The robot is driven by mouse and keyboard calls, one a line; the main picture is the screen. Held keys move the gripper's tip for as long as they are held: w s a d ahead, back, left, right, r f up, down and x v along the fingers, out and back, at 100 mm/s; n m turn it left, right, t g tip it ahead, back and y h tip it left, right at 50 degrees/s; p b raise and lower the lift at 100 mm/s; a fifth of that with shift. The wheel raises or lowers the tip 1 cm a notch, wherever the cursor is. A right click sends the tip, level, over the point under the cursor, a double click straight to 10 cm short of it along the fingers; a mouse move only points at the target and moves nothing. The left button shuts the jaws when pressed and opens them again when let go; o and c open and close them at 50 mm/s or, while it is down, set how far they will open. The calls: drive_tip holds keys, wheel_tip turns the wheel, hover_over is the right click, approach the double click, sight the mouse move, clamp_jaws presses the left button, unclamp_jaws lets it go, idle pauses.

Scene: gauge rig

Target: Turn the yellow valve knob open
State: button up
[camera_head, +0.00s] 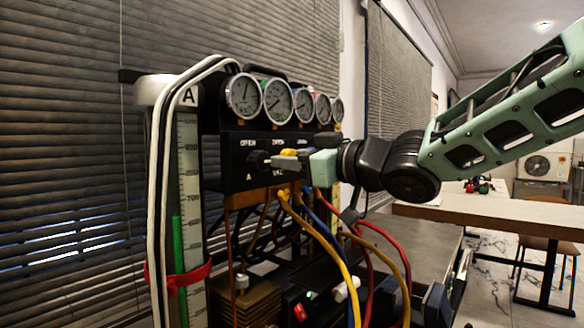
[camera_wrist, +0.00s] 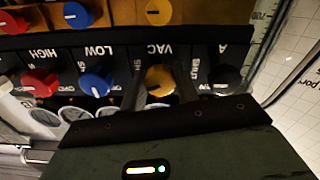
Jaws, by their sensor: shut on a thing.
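A pale pointer line shows on the knob's face. In the head view my gripper (camera_head: 289,160) reaches the panel from the right, and only a bit of the yellow knob (camera_head: 288,152) shows past the fingers. The knob's exact angle is hard to tell.
A black knob (camera_wrist: 224,78) is close on one side and a blue knob (camera_wrist: 96,82) on the other, with a red knob (camera_wrist: 40,83) beyond. Gauges (camera_head: 278,99) line the panel's top. Yellow, blue and red hoses (camera_head: 325,236) hang below. A glass tube (camera_head: 188,210) stands left.

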drive_tip(key=n+b, duration=0.2)
drive_tip(key=n, duration=0.1)
drive_tip(key=shift+f+n, duration=0.1)
drive_tip(key=shift+n, duration=0.3)
drive_tip(key=n+b, duration=0.2)
drive_tip(key=n, duration=0.1)
drive_tip(key=shift+n, duration=0.3)
drive_tip(key=n+b, duration=0.3)
drive_tip(key=n, duration=0.3)
drive_tip(key=shift+b, duration=0.3)
drive_tip(key=shift+n, duration=0.3)
drive_tip(key=o, duration=1)
drive_tip(key=shift+c, duration=0.2)
drive_tip(key=p+v, duration=0.4)
drive_tip(key=v, duration=1.3)
drive_tip(key=shift+d, duration=0.2)
